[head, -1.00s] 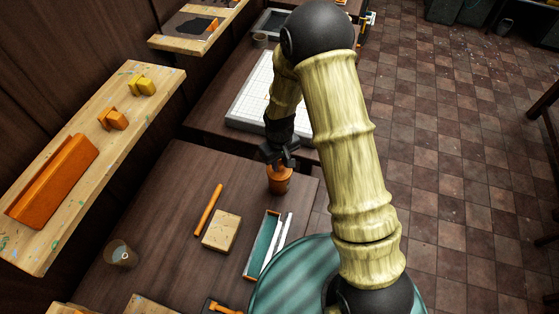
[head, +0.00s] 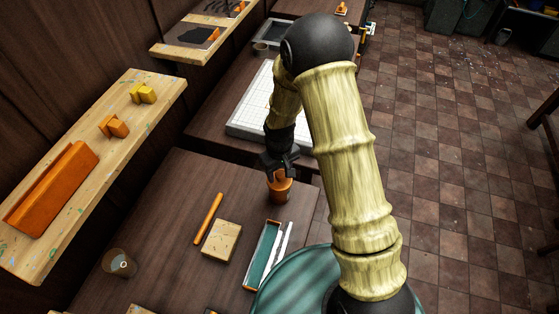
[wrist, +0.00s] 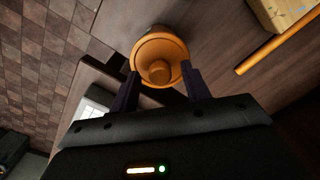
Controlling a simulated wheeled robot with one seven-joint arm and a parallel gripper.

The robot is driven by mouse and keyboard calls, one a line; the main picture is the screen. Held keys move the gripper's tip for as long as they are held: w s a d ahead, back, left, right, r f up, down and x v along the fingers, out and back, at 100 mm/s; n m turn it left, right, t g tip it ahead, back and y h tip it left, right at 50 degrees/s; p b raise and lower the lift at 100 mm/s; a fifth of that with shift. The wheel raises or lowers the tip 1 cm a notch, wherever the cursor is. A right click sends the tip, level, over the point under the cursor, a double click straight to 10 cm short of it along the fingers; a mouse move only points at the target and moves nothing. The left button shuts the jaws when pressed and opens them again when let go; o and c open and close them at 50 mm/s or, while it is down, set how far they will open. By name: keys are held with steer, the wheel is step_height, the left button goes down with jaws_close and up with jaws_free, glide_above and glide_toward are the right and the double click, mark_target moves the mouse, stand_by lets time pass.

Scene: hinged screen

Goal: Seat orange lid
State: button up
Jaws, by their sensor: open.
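An orange lid with a round knob (wrist: 158,72) shows in the wrist view, face on, inside the rim of an orange pot (wrist: 160,32). The lid appears to sit on the pot; whether it is fully down or level I cannot tell. In the head view the orange pot (head: 280,190) stands upright near the table's far right corner. My gripper (head: 280,168) is over it, pointing down. In the wrist view my gripper (wrist: 163,80) is open, with one finger on each side of the knob. I cannot tell whether the fingers touch the lid.
On the table (head: 165,215) lie an orange stick (head: 208,218), a wooden block (head: 222,241) and a teal tray (head: 264,254) with pale tools. A cup (head: 119,263) stands at the left. A shelf (head: 150,110) with orange and yellow pieces runs along the wall.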

mark_target(280, 174)
steer(key=shift+w+r, duration=0.1)
steer(key=shift+r, duration=0.5)
step_height(280, 174, up, 16)
steer(key=b, duration=0.4)
stand_by(0.3)
steer(key=s+d+f+m+t+b, duration=0.1)
steer(key=s+d+m, duration=0.5)
steer(key=s+d, duration=0.6)
step_height(280, 174, down, 2)
steer(key=shift+s+d+f+t+b, duration=0.2)
steer(key=shift+s+d+t+b, duration=0.2)
steer(key=shift+d+t, duration=0.35)
steer(key=shift+s+a, duration=0.1)
steer(key=shift+a, duration=0.05)
stand_by(0.6)
